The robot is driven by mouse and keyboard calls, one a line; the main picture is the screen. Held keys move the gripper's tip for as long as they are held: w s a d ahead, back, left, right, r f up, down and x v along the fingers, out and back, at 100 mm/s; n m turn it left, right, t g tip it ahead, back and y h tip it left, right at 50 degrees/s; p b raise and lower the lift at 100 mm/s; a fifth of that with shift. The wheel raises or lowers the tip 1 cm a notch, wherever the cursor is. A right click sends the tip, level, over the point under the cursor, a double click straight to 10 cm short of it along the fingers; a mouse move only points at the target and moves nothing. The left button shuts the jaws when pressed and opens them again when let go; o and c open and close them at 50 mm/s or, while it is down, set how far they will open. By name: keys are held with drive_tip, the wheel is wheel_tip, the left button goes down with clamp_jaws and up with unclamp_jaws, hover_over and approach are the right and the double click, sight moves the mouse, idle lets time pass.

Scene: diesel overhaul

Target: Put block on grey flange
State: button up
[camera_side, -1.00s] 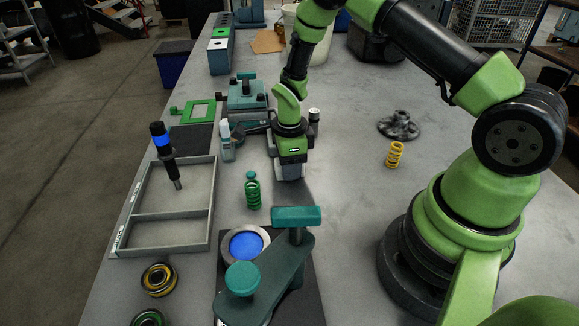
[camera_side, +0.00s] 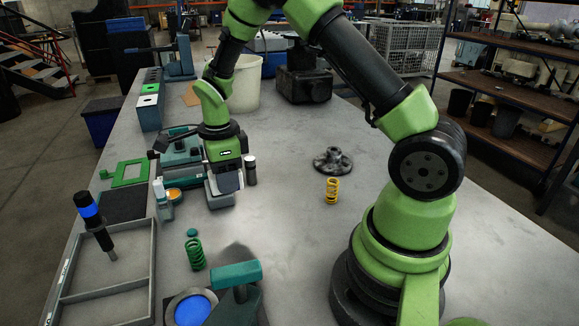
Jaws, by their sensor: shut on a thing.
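A dark grey flange (camera_side: 333,160) with a raised hub lies on the bench right of centre. My gripper (camera_side: 221,190) points down over the bench, left of the flange and apart from it. It is shut on a grey block (camera_side: 221,199), which shows at the fingertips. The fingers partly hide the block, and I cannot tell whether it touches the bench. Nothing stands on the flange.
A yellow spring (camera_side: 331,190) stands just in front of the flange. A dark cylinder (camera_side: 250,170) stands right beside my gripper. A green spring (camera_side: 195,254), a grey tray (camera_side: 151,283) and a teal-handled fixture (camera_side: 236,276) are nearer.

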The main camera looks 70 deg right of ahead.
drive_tip(key=s+d+r+m, duration=0.2)
drive_tip(key=d+m, duration=0.2)
drive_tip(key=d, duration=0.7)
drive_tip(key=s+d+r+m, duration=0.15)
drive_tip(key=d+m, duration=0.35)
drive_tip(key=d, duration=0.6)
drive_tip(key=m, duration=0.5)
hover_over(334, 149)
wheel_tip(334, 149, down, 4)
drive_tip(key=shift+a+r, duration=0.1)
drive_tip(key=shift+r, duration=0.05)
drive_tip(key=shift+f, duration=2.15)
drive_tip(key=shift+f, duration=0.2)
drive_tip(key=o, duration=1)
drive_tip(key=shift+c, duration=0.2)
